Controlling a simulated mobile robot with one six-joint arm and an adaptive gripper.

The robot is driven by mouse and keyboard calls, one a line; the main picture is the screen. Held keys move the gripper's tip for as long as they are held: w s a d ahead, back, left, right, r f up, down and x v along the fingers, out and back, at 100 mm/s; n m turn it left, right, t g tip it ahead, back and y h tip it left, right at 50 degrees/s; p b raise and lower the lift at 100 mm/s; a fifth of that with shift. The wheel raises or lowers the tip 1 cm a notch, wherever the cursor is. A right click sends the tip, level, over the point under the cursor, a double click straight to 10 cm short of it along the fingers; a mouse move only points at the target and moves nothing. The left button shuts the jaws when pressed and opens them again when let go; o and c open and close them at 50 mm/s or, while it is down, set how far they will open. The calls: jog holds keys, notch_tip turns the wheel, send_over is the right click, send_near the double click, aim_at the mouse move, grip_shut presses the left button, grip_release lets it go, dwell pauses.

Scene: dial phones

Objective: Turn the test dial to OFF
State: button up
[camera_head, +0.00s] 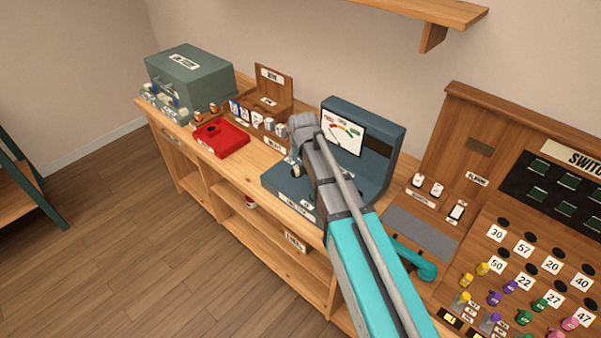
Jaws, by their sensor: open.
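The dark blue-grey test set (378,166) stands on the wooden bench, with an upright panel and a low sloping base (276,184). A white meter (343,131) with a coloured scale is on its panel. My arm crosses in front of the set, and my gripper (295,160) points down over the left part of its base, small and partly hidden by my wrist. A small dark knob shape shows close to the gripper, but I cannot tell whether it is the test dial, where it points, or whether the gripper touches it. The gripper is open.
Left of the set are a red tray (236,139), a wooden card holder (274,82) and a grey-green box (189,75). The switchboard (475,149) with coloured plugs stands right, with a teal handset (418,262) before it. A shelf (405,10) hangs above.

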aim_at(297, 169)
jog(key=shift+b+x, duration=4.7)
jog(key=shift+x, duration=0.7)
grip_shut()
